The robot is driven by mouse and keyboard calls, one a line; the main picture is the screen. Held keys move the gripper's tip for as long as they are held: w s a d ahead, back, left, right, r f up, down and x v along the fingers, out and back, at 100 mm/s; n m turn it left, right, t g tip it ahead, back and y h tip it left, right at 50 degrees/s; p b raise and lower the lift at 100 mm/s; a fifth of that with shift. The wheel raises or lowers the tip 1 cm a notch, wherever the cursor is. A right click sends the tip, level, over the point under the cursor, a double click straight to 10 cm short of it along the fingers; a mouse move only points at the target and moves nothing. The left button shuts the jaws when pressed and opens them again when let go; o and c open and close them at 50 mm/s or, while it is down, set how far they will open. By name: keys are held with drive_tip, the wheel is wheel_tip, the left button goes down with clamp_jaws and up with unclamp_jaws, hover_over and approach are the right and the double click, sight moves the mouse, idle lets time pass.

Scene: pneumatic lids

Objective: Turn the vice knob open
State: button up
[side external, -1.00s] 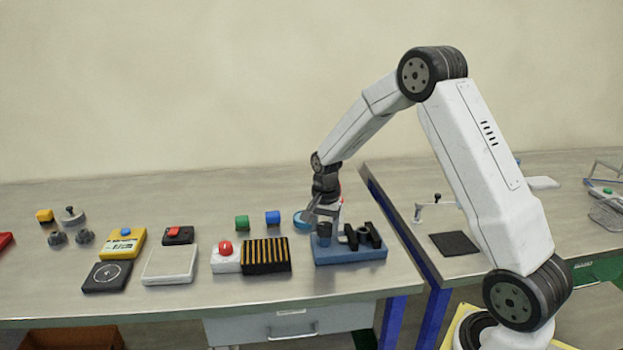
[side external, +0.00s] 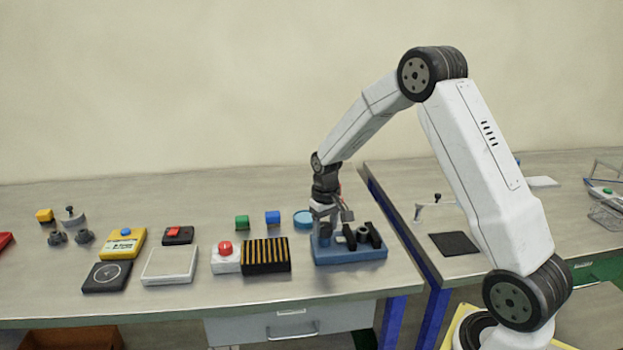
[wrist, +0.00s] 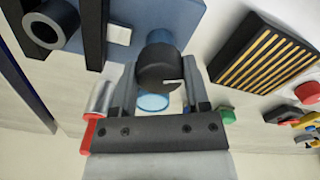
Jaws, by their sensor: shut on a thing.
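The vice is a blue block (side external: 350,258) with upright black jaws (side external: 370,236), near the right end of the bench. Its blue base (wrist: 140,14) and one dark jaw (wrist: 92,30) also show in the wrist view. The dark round vice knob (wrist: 158,68) is on the left part of the vice. My gripper (side external: 326,222) points down over that part, and its fingers (wrist: 163,88) are shut on the knob, one on each side. In the side view the gripper hides most of the knob.
A black-and-yellow striped block (side external: 266,255) and a white box with a red button (side external: 225,257) stand left of the vice. The bench's right edge is close to the vice.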

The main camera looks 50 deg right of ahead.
sight(325, 225)
drive_tip(key=n, duration=0.6)
drive_tip(key=shift+n, duration=0.3)
drive_tip(key=n, duration=0.6)
idle(0.3)
drive_tip(key=o, duration=1.3)
drive_tip(key=shift+r, duration=0.1)
drive_tip(key=shift+r, duration=3.85)
drive_tip(key=shift+a, duration=0.1)
